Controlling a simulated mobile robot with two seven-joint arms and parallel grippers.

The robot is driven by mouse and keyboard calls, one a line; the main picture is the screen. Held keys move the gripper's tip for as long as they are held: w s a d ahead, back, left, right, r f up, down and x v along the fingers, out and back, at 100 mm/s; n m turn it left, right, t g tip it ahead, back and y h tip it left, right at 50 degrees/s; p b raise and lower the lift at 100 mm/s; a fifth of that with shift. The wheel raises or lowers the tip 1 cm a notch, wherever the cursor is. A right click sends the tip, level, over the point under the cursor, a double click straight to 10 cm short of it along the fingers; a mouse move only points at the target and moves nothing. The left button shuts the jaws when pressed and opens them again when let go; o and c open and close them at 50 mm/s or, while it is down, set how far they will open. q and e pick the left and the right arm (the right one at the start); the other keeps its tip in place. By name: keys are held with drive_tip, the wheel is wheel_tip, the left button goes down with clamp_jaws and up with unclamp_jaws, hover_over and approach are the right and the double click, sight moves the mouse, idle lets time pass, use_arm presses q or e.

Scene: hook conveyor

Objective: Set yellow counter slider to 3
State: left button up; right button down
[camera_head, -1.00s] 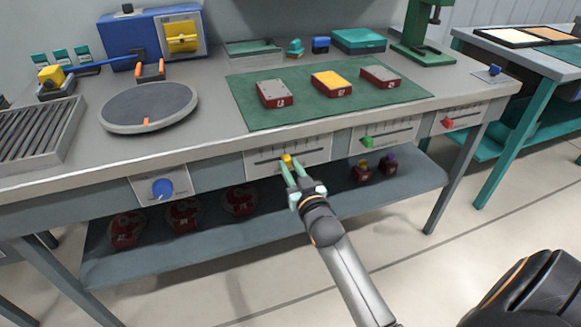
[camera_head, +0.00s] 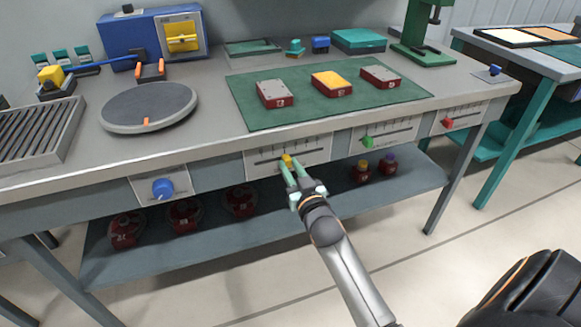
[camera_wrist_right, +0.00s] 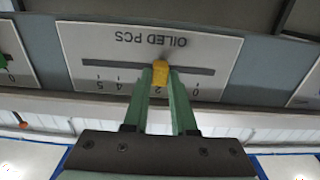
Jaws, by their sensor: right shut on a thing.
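The yellow slider knob (camera_head: 287,160) sits in the slot of a white scale panel (camera_head: 318,146) on the bench's front edge. My right gripper (camera_head: 290,166) reaches it from below and is shut on it, one green finger on each side. In the right wrist view the panel appears upside down and reads OILED PCS. There the yellow knob (camera_wrist_right: 160,74) stands about at the 2 mark. My left gripper is not in view.
A panel with a green knob (camera_head: 367,142) and one with a red knob (camera_head: 447,122) lie to the right. A blue dial (camera_head: 162,188) is to the left. Red-based parts stand on the lower shelf (camera_head: 300,222), behind and below my gripper. The floor in front is clear.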

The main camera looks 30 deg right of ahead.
sight(295, 154)
drive_tip(key=shift+d, duration=0.1)
drive_tip(key=d+p, duration=0.1)
drive_tip(key=d, duration=0.1)
drive_tip(key=shift+s+d+r+p, duration=0.15)
drive_tip(key=shift+s+d+p, duration=0.2)
drive_tip(key=shift+d, duration=0.05)
drive_tip(key=c, duration=0.7)
unclamp_jaws()
drive_tip(key=shift+s+f, duration=0.1)
drive_tip(key=shift+f, duration=0.1)
drive_tip(key=shift+s+a, duration=0.1)
drive_tip(key=shift+s, duration=0.2)
drive_tip(key=p+v, duration=0.1)
drive_tip(key=v, duration=1)
drive_tip(key=shift+s, duration=0.3)
